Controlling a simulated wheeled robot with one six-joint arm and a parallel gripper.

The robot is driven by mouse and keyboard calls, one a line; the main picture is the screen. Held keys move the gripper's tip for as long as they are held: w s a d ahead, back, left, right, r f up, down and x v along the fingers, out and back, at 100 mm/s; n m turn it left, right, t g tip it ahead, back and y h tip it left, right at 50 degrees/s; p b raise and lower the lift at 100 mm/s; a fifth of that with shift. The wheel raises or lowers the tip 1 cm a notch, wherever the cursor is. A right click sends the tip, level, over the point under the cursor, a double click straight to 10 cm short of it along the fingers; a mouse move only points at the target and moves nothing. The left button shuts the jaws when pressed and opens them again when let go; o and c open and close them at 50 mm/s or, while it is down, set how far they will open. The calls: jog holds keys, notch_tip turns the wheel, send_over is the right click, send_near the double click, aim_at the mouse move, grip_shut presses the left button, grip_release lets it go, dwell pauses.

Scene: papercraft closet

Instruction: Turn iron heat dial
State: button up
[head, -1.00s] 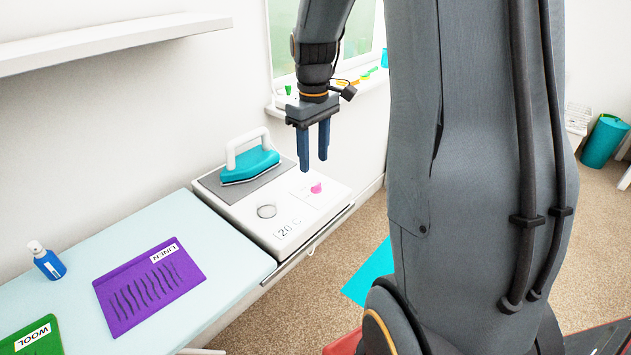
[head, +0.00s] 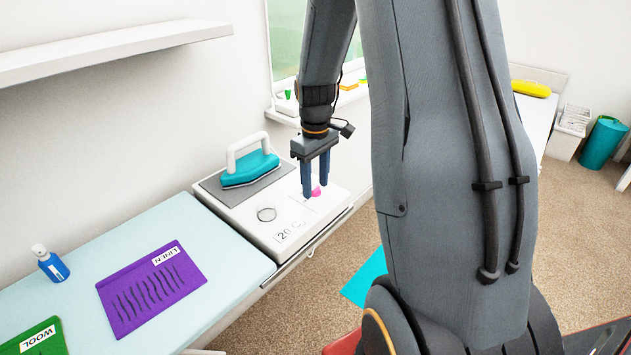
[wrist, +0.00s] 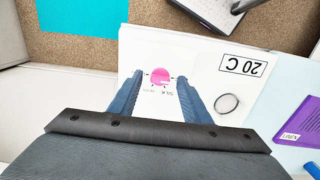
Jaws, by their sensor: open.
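The pink heat dial (head: 316,191) sits on top of the white iron station (head: 240,215); it also shows in the wrist view (wrist: 160,77), with small markings around it. My gripper (head: 316,190) is open and points down over the dial. In the wrist view my gripper (wrist: 154,88) has one blue finger on each side of the dial, apart from it. Whether the fingertips are down at the dial's height I cannot tell. The teal iron (head: 250,170) rests on the station's grey pad. A "20 C" label (wrist: 243,65) lies beside the dial.
A grey ring (wrist: 226,103) lies on the station near the label. A purple LINEN card (head: 150,288), a green WOOL card (head: 38,341) and a blue spray bottle (head: 52,265) are on the pale board at left. A white shelf (head: 110,47) is on the wall above.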

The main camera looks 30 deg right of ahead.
jog(key=c, duration=1.1)
jog(key=shift+o, duration=0.3)
jog(key=shift+m, duration=0.3)
jog(key=m+p, duration=0.1)
jog(key=m, duration=0.3)
jog(key=shift+r, duration=0.1)
jog(key=m+p, duration=0.1)
jog(key=m, duration=0.4)
jog(key=shift+w+m, duration=0.1)
jog(key=shift+m, duration=0.3)
jog(key=m, duration=0.3)
jog(key=shift+m+p, duration=0.3)
jog(key=m, duration=0.3)
jog(key=shift+m, duration=0.3)
jog(key=m, duration=0.6)
